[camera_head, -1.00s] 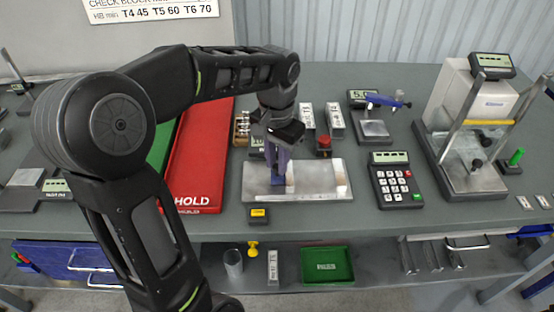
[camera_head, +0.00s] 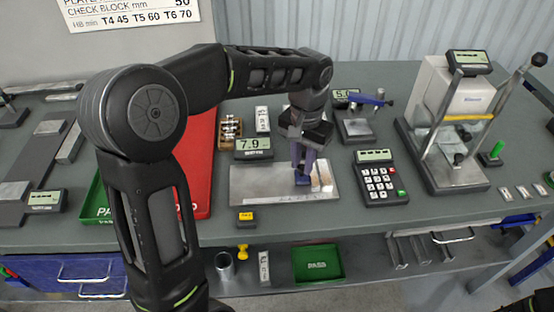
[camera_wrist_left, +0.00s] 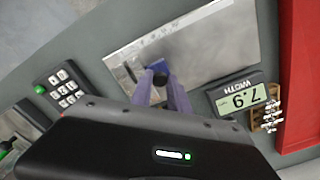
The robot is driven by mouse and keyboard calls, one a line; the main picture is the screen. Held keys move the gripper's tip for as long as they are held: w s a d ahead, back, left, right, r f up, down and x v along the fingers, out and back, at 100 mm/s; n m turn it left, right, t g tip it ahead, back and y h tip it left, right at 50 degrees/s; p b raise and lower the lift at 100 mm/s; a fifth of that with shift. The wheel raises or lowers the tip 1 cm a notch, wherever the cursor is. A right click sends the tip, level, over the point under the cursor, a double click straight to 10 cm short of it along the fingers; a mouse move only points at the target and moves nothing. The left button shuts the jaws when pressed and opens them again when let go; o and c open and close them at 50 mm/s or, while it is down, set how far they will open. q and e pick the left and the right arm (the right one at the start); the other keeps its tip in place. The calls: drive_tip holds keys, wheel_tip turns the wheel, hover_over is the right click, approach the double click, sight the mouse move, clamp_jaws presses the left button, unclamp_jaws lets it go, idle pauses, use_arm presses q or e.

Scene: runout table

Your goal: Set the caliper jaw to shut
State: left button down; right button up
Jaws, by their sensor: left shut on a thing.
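The caliper seems to be the flat metal plate (camera_head: 262,187) with a readout (camera_head: 253,149) behind it. The readout also shows in the wrist view (camera_wrist_left: 242,98) and reads 7.9 with the word WIDTH. My left gripper (camera_head: 304,176) points down over the right part of the plate. Its purple fingers are shut on a small blue piece (camera_head: 303,181), which seems to be the jaw's grip. The blue piece also shows in the left wrist view (camera_wrist_left: 159,67), between the fingertips. Pale upright pieces (camera_head: 322,181) stand just right of it; any gap is unclear.
A red tray (camera_head: 199,180) lies left of the plate and a keypad (camera_head: 380,180) right of it. A small yellow-black block (camera_head: 246,217) sits in front. A tester with metal levers (camera_head: 460,130) stands at right. My left arm covers part of the trays.

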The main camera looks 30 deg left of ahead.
use_arm(q)
drive_tip(key=shift+w+d+r, duration=0.1)
drive_tip(key=shift+w+d, duration=0.25)
drive_tip(key=shift+d, duration=0.05)
drive_tip(key=c, duration=1.3)
unclamp_jaws()
drive_tip(key=shift+d, duration=0.1)
drive_tip(key=shift+o, duration=0.2)
wheel_tip(320, 180, up, 8)
drive_tip(key=shift+f, duration=0.15)
